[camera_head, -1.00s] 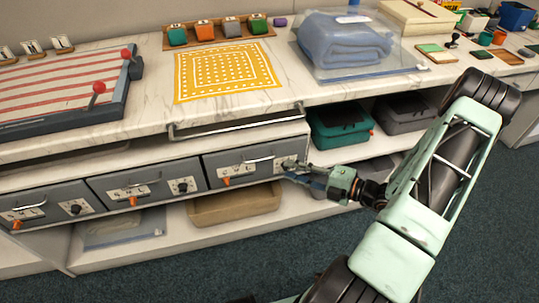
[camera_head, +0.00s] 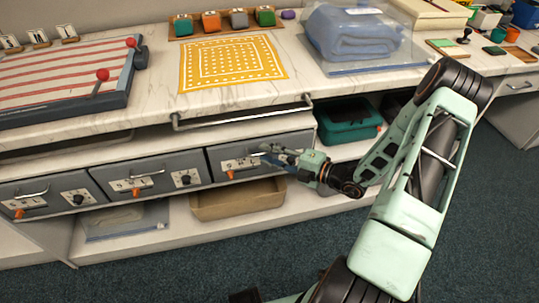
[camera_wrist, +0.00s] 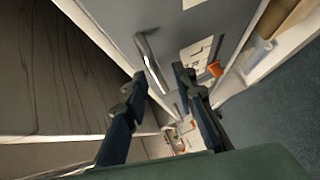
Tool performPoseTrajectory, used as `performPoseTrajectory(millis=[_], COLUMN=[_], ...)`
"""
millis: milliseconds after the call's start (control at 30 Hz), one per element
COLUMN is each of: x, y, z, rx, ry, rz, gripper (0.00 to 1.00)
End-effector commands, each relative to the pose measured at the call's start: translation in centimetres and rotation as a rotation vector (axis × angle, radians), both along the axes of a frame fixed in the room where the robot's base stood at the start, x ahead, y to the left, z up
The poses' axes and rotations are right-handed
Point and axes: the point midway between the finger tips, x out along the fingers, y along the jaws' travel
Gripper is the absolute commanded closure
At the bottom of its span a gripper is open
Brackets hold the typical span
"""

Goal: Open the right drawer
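The right drawer (camera_head: 223,174) is the rightmost of three grey drawers under the counter, and it looks shut. Its metal handle (camera_head: 238,163) runs across the front above a pale plate. My gripper (camera_head: 268,153) is at the right part of the drawer front, near the handle's right end, and hides the area there. In the wrist view my gripper (camera_wrist: 158,79) is open. The handle (camera_wrist: 149,58) shows ahead, roughly in line with the gap between the two fingers. I cannot tell whether the fingers touch it. An orange switch (camera_wrist: 215,69) shows beside the right finger.
A metal rail (camera_head: 245,116) runs along the counter edge just above the right drawer. A tan bin (camera_head: 235,200) sits on the shelf below. A teal case (camera_head: 348,122) is on the shelf to the right. The floor in front is clear.

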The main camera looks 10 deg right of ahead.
Motion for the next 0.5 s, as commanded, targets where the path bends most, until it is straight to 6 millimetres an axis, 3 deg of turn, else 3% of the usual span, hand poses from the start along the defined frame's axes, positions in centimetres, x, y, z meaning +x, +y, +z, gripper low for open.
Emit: performPoseTrajectory(millis=[133, 367, 500], x=[0.00, -0.03, -0.03], y=[-0.01, -0.01, -0.01], z=[0.01, 0.01, 0.01], rx=[0.000, 0.000, 0.000], ry=[0.000, 0.000, 0.000], rz=[0.000, 0.000, 0.000], gripper=[0.75, 0.99, 1.00])
